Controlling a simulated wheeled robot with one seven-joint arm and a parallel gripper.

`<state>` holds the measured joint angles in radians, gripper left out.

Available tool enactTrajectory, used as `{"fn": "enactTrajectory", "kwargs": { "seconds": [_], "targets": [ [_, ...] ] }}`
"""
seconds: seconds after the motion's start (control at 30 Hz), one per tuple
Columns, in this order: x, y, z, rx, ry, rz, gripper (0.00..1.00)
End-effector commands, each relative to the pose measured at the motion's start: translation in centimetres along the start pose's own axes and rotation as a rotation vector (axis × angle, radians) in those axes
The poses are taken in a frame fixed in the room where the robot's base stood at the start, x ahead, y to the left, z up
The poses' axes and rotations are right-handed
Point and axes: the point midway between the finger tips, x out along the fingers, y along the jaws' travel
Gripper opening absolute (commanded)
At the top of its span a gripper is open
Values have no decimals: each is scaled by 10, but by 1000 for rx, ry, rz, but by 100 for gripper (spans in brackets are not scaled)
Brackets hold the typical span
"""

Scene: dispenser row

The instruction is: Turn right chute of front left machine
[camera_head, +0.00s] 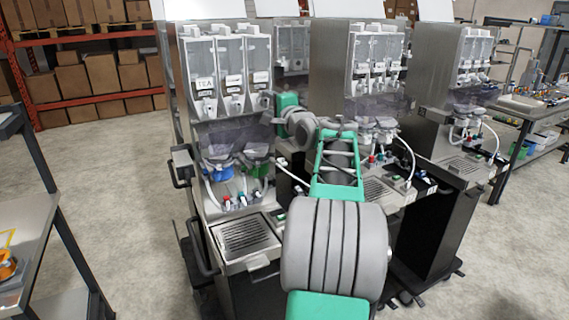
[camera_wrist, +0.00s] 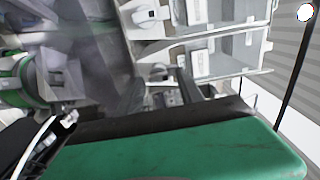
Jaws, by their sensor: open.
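The front left machine (camera_head: 222,125) is a steel dispenser with several clear canisters side by side, one labelled TEA. Its right canister (camera_head: 258,62) has a grey chute at the bottom, partly covered by my gripper (camera_head: 268,106) in the head view. In the wrist view the canisters lie sideways, and a grey chute (camera_wrist: 155,73) is close to the fingertips. My gripper (camera_wrist: 174,88) is open there, with dark fingers near that chute. I cannot tell whether they touch it. The green wrist housing hides the lower part of the wrist view.
More dispensers stand to the right, a nearer one (camera_head: 375,75) and another (camera_head: 455,90). Below the canisters are mixing bowls, one with green (camera_wrist: 40,80), and a drip tray (camera_head: 243,235). A shelf (camera_head: 50,108) with boxes is at the back left. Floor is clear left of the machine.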

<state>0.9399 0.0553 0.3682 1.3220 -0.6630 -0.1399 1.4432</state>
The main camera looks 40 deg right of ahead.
Motion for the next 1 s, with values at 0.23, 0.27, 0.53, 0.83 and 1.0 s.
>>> {"fn": "enactTrajectory", "kwargs": {
  "seconds": [0.23,0.27,0.53,0.83,1.0],
  "targets": [
    [0,8,-1,-329,2,5,49],
    [0,8,-1,-390,2,5,49],
    [0,3,0,-922,1,4,49],
    [0,-2,4,-1491,0,2,49],
    [0,-3,5,-1802,-1,2,49]
  ]
}}
